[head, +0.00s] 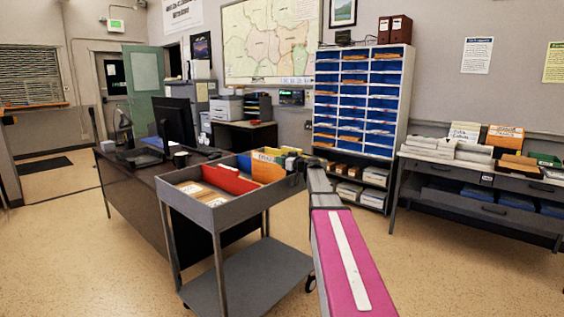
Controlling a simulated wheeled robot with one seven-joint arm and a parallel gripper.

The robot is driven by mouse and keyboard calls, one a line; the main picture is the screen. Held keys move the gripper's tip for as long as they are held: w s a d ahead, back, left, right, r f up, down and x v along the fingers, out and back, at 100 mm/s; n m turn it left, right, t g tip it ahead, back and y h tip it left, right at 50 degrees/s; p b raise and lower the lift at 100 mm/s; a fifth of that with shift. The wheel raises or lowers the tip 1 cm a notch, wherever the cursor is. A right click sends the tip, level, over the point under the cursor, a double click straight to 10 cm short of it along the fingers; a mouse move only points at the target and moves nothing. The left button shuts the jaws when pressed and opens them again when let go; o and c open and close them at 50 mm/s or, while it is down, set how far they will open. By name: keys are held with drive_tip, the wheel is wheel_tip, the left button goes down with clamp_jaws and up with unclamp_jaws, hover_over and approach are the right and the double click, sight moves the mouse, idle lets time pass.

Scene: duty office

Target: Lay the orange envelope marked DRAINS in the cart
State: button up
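The grey cart (213,219) stands in the middle, with an open, walled top tray and a lower shelf. An orange envelope (267,171) with dark lettering, too small to read fully, stands upright at the right end of the top tray. My gripper (289,162) is at its right edge and appears shut on it. The envelope's lower part is hidden behind the tray wall, so I cannot tell whether it touches the tray floor. A red folder (229,180), a blue one (244,162) and tan envelopes (200,191) are also in the tray.
A dark desk (130,190) with a monitor (175,120) stands behind the cart at left. A blue pigeonhole cabinet (354,100) stands at the back. At right, a table (470,172) holds paper stacks, a cream envelope (464,132) and another orange envelope (505,136). The floor at right front is clear.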

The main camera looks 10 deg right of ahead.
drive_tip(key=v, duration=1.2)
drive_tip(key=s+a+f+m+g+h, duration=0.1)
drive_tip(key=s+a+f+g, duration=0.3)
drive_tip(key=f, duration=0.3)
drive_tip(key=s+a+f+m+g+h, duration=0.1)
drive_tip(key=s+a+f, duration=0.35)
drive_tip(key=f, duration=0.25)
drive_tip(key=s+a+f+m+g+h, duration=0.1)
drive_tip(key=s+a+f+g, duration=0.2)
drive_tip(key=a+f, duration=0.3)
drive_tip(key=s+a+f+m+g+h, duration=0.2)
drive_tip(key=s+f+m+g+h, duration=0.2)
drive_tip(key=s+f, duration=1.3)
drive_tip(key=s+g+h, duration=0.2)
drive_tip(key=s+h, duration=0.1)
drive_tip(key=s, duration=0.1)
drive_tip(key=shift+g+h, duration=0.3)
drive_tip(key=shift+o, duration=0.5)
drive_tip(key=shift+w+a+r, duration=0.1)
drive_tip(key=shift+w+a, duration=0.05)
